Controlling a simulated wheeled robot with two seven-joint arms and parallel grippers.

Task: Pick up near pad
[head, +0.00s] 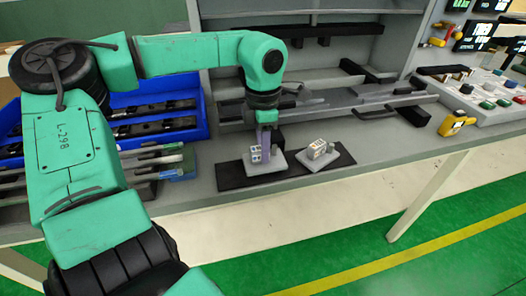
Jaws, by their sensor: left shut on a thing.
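Two small grey pads, each with a light, marked block on top, are on a black strip (231,177) on the grey bench. The near pad (270,167) is on the left, and the other pad (319,152) is a short way to its right. My left gripper (264,153) points down over the near pad, its fingers closed at the block on top. The fingers hide part of the block. I cannot tell whether the pad is lifted off the strip. My right gripper is out of view.
A blue bin (158,105) with dark parts stands at the left. A grey rail (350,104) runs behind the pads. At the right are a yellow tool (455,125) and a button panel (490,95). The bench front right of the strip is clear.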

